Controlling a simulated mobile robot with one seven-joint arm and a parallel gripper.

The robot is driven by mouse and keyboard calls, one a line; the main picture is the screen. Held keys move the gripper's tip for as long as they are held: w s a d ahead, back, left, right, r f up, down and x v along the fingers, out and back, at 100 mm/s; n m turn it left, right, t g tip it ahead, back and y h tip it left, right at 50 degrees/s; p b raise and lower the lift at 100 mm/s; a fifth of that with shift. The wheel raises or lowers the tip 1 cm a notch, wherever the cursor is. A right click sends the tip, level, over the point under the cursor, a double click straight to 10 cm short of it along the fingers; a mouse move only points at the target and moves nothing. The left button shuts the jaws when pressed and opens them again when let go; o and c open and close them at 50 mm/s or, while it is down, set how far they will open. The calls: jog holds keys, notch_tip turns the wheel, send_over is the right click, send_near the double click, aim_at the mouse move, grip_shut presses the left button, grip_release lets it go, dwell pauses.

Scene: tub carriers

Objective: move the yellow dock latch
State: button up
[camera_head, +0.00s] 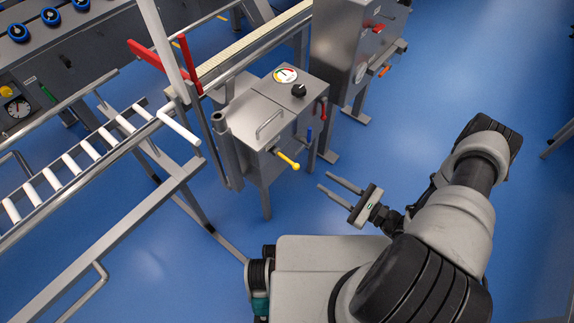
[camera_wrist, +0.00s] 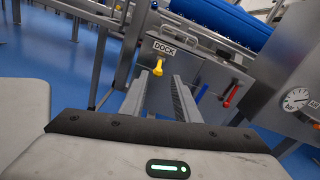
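The yellow dock latch (camera_head: 287,160) is a short lever with a rounded yellow grip on the front of a steel cabinet (camera_head: 255,147). In the wrist view the yellow latch (camera_wrist: 158,66) hangs just below a plate marked DOCK (camera_wrist: 164,47). My gripper (camera_head: 324,181) is in front of the cabinet, to the right of and below the latch in the head view, and apart from it. In the wrist view its two fingers (camera_wrist: 158,78) stand apart with nothing between them, and the latch shows beyond their tips. The gripper is open and empty.
A blue lever (camera_wrist: 201,93) and a red lever (camera_wrist: 232,95) sit to the right of the latch on the same cabinet. A roller conveyor (camera_head: 70,163) stands at the left. A taller steel cabinet (camera_head: 338,50) with a red handle stands behind. Blue floor (camera_head: 455,75) is clear at right.

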aim_at(293, 164)
jog(key=shift+m+t+h, duration=0.3)
jog(key=shift+m+t, duration=0.1)
jog(key=shift+m, duration=0.1)
jog(key=b+x, duration=0.1)
jog(key=x, duration=0.4)
jog(key=f+x, duration=0.1)
jog(key=x, duration=0.5)
jog(key=f+b+x, duration=0.1)
jog(key=x, duration=0.5)
jog(key=shift+s+a+f+b, duration=0.1)
jog(key=shift+s+a+b, duration=0.05)
jog(key=shift+b, duration=0.2)
jog(key=shift+c, duration=0.5)
grip_shut()
